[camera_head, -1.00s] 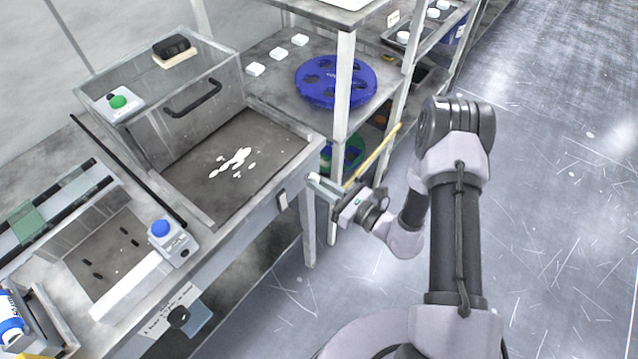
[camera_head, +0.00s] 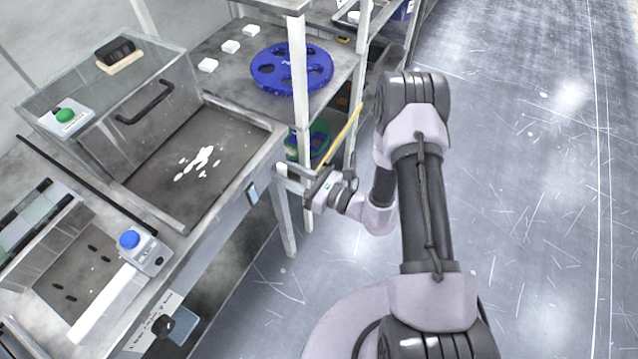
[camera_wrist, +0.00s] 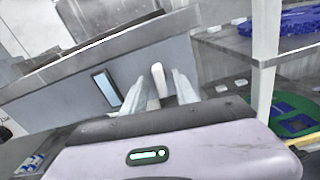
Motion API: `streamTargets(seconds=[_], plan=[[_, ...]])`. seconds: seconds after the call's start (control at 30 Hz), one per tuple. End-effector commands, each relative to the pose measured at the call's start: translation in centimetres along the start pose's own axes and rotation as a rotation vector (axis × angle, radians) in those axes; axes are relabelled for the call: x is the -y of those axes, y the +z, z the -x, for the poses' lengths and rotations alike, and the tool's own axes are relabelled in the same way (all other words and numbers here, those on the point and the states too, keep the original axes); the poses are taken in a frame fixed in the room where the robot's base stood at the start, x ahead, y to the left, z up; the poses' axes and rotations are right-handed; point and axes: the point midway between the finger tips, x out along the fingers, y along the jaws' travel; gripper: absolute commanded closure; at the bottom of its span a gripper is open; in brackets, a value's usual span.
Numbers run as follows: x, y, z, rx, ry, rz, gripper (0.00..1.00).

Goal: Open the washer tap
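My gripper (camera_head: 284,172) is at the right front corner of the grey bench with the basin (camera_head: 150,190). In the wrist view its two fingers (camera_wrist: 158,92) are apart, pointing at the bench's front face. A small white upright piece (camera_wrist: 157,76) shows between the fingers; it may be the tap lever, but I cannot tell whether they touch it. A blue-grey rectangular plate (camera_wrist: 107,88) is on the face to its left, and shows in the head view (camera_head: 252,193). A black knob (camera_head: 163,325) sits on a labelled panel lower left.
A shelf post (camera_head: 299,90) stands close beside my gripper. A yellow rod (camera_head: 343,133) slants just behind it. A blue disc (camera_head: 291,69) lies on the shelf. A box with a blue button (camera_head: 130,240) is on the bench at left. The floor at right is clear.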

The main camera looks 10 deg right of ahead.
Motion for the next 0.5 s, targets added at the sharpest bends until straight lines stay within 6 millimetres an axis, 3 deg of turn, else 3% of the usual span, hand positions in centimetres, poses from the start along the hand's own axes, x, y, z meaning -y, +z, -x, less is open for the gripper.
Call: streamTargets(seconds=[0.17, 0.5], plan=[[0.1, 0.3, 3.2, 0.0, -0.007, -0.003, 0.65], [0.1, 0.3, 13.8, 0.001, -0.009, -0.002, 0.65]])
